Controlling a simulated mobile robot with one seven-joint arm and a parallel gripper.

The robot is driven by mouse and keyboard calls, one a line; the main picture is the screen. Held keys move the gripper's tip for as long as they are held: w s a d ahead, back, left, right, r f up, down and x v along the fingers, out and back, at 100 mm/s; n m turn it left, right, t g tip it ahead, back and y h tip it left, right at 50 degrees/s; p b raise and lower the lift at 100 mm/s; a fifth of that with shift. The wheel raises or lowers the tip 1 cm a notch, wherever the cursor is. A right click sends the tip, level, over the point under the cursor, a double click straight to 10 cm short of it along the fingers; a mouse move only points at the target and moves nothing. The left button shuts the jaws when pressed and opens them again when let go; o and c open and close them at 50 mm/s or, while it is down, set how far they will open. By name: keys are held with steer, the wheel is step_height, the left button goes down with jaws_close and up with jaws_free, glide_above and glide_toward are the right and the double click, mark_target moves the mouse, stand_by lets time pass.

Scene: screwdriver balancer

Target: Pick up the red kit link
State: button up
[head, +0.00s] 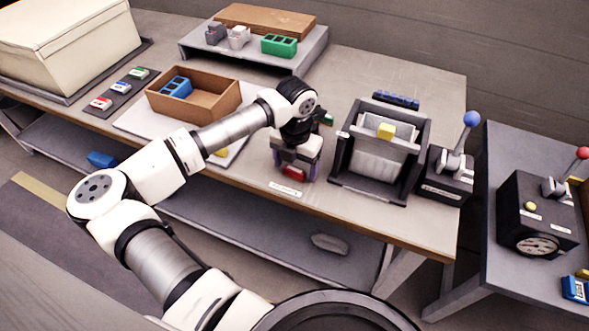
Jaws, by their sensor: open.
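A small red block (293,173), which looks like the red kit link, sits on the table near its front edge, behind a small white label. My gripper (295,167) points down over it. The jaws are open, with a finger on either side of the red block. The gripper body hides the block's upper part, and I cannot tell whether the fingers touch it.
A black-framed fixture (345,178) with a yellow block stands close right of my gripper, then a blue-knobbed lever box (445,186). A wooden tray (213,109) holds a blue block at left. A grey riser (310,50) carries a green block behind.

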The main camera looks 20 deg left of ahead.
steer(key=c, duration=1.1)
steer(key=shift+o, duration=0.2)
